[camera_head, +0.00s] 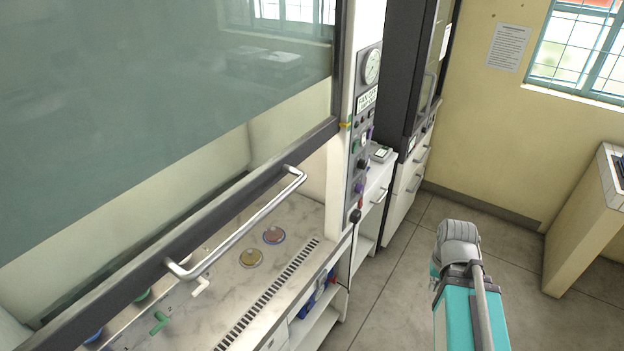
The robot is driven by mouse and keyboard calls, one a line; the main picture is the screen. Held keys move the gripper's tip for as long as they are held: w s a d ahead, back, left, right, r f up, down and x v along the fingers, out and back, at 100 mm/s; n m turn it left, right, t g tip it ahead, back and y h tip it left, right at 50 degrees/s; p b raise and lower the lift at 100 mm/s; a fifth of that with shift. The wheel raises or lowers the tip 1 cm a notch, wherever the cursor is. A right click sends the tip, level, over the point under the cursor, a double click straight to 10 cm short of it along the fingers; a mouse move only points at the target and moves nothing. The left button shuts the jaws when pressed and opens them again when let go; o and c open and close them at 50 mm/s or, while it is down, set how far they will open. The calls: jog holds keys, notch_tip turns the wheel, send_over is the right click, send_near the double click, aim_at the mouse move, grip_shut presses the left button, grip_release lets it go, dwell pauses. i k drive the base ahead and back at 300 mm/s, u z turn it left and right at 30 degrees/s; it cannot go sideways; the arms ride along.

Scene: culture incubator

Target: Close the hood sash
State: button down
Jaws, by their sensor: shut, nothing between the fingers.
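The hood sash (160,110) is a large grey-green glass pane at the upper left, in a dark frame. Its lower rail (120,291) runs diagonally across the view. A silver bar handle (243,228) is fixed to the rail. The sash is raised, with an open gap between the rail and the hood's worktop (301,222). My gripper is not visible. Part of my teal and grey arm shows at the lower right, well apart from the handle.
The hood's side post carries a gauge (371,66) and controls. Coloured taps, including a green one (159,323), stand inside the hood. A dark-framed cabinet (412,75) stands beyond. A cream counter (590,215) is at the right. Open floor (400,275) lies between.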

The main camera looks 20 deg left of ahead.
aim_at(73, 326)
jog(key=z, duration=0.25)
jog(key=k, duration=1.65)
jog(key=u, duration=0.8)
jog(key=i, duration=0.5)
jog(key=u, duration=0.05)
